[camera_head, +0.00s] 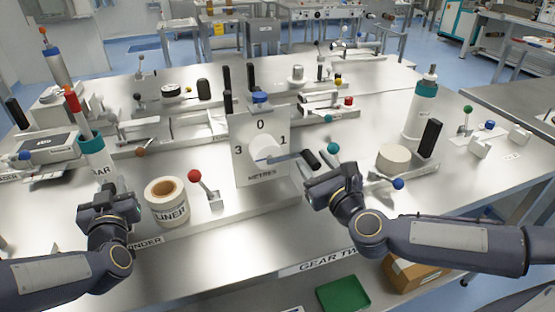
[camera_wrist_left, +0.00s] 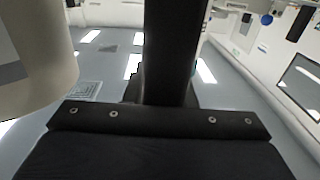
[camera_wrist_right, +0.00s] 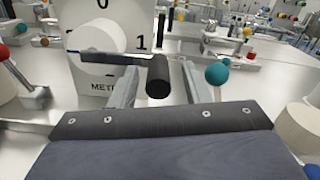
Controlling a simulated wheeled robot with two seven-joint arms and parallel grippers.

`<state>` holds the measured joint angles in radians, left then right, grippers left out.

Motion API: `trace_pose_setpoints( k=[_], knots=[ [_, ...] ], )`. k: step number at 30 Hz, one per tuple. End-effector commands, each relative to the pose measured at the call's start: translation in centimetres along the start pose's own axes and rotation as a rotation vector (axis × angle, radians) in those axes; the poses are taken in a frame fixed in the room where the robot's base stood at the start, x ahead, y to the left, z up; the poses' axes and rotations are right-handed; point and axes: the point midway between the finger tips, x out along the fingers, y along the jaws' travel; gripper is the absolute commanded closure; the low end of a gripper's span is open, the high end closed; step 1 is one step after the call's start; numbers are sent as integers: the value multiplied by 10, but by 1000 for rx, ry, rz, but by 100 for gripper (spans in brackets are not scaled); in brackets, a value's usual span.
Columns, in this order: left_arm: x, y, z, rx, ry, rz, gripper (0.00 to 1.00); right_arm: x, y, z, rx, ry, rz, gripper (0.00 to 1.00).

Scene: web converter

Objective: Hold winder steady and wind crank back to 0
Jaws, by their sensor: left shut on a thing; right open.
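The winder's white panel (camera_head: 248,118) stands upright mid-bench, marked 0, 1, 3 and METRES. From its white hub (camera_head: 264,149) the crank arm points right, just below the 1, ending in a black handle (camera_head: 310,160). My right gripper (camera_head: 318,172) is open; the right wrist view shows the black handle (camera_wrist_right: 157,76) between its two spread fingers, contact unclear. My left gripper (camera_head: 107,190) is shut at the left end of the base labelled WINDER (camera_head: 146,241). A black upright post (camera_wrist_left: 172,50) stands at its jaws in the left wrist view; its fingertips are hidden.
A LINER roll (camera_head: 167,196) and a red-knobbed lever (camera_head: 201,181) stand between my left gripper and the panel. A teal ball (camera_head: 334,148), a blue ball (camera_head: 398,184) and a cream cylinder (camera_head: 394,158) are near my right gripper. The bench's front strip is clear.

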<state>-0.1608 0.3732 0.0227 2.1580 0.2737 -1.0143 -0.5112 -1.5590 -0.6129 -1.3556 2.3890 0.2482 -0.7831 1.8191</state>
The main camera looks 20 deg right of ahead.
Motion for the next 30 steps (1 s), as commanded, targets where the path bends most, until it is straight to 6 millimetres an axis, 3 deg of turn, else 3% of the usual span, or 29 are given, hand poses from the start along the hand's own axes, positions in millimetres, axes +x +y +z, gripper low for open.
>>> trace_pose_setpoints(
  k=[1,14,23,30],
  knots=[
    [-3,-2,14,3,-36,-2,100,4,1,-1,-1,-1,1,57],
    [-3,-2,15,3,-36,-2,100,10,0,-2,-2,1,0,58],
    [-3,-2,15,3,-36,-2,100,10,0,-2,-2,1,-1,97],
    [-3,-2,15,3,-37,-3,100,10,0,-2,-2,1,-3,100]
  ],
)
